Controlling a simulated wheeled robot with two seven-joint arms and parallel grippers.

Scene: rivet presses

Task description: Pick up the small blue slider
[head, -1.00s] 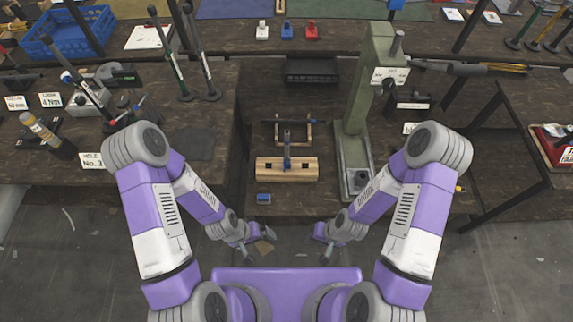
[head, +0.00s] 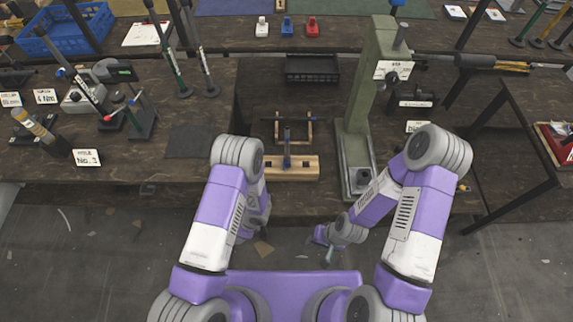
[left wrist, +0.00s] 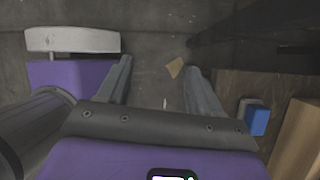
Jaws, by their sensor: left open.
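The small blue slider (left wrist: 257,121) shows in the left wrist view, at the right, on a brown wooden surface beside a lighter wooden block. In the head view my left arm hides it. My left gripper (left wrist: 158,78) is open and empty, over the floor; the slider lies outside its fingers, to the right of the right finger. In the head view the left gripper is mostly hidden behind its arm, near the bench's front edge. My right gripper (head: 318,247) is open and empty in front of the bench, away from the slider.
A wooden block fixture (head: 300,170) stands on the front bench (head: 225,197). A green press (head: 355,120) stands to its right and a black tray (head: 312,68) behind. White, blue and red sliders stand on the back bench. Open floor lies in front.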

